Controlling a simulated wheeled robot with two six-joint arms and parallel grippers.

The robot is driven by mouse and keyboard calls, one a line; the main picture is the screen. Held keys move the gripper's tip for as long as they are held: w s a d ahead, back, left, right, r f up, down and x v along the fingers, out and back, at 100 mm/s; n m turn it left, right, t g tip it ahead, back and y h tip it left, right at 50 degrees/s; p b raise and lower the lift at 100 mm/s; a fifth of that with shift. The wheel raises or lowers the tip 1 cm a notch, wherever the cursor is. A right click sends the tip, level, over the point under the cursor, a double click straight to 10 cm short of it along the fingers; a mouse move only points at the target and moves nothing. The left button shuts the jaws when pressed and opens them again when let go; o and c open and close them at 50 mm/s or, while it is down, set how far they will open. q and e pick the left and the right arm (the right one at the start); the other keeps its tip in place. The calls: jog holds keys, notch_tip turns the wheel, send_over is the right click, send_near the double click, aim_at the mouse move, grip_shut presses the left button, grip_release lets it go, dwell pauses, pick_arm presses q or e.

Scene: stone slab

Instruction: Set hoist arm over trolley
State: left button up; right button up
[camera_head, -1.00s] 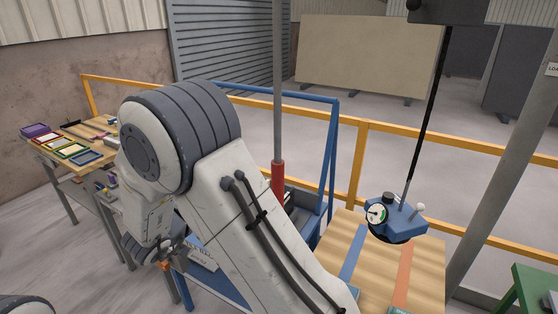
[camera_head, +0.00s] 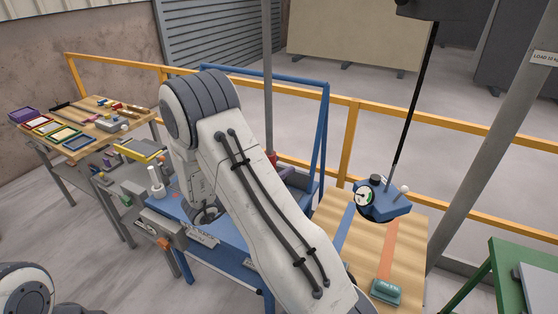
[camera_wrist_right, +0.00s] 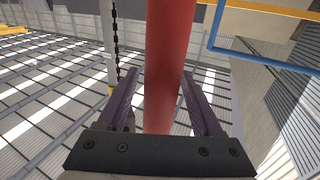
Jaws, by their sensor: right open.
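A grey vertical pole (camera_head: 267,70) with a red grip (camera_head: 271,157) shows in the head view, its top out of frame. In the right wrist view the red grip (camera_wrist_right: 170,60) runs between the fingers of my right gripper (camera_wrist_right: 160,78), which is open. I cannot tell whether they touch it. A black hoist part (camera_head: 442,9) at the top right carries a cable (camera_head: 416,90) with a blue lifting head (camera_head: 382,205) and gauge. A blue frame (camera_head: 324,150), perhaps the trolley, stands behind my arm. My left gripper is not seen.
A wooden table (camera_head: 415,240) is under the lifting head, with a green block (camera_head: 386,291) on it. A yellow rail (camera_head: 349,140) crosses behind. A slanted grey post (camera_head: 495,150) and green stand (camera_head: 485,262) are at right. A cluttered workbench (camera_head: 100,103) is at left.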

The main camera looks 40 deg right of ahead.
jog(key=shift+d, duration=0.35)
grip_shut()
dwell(1.2)
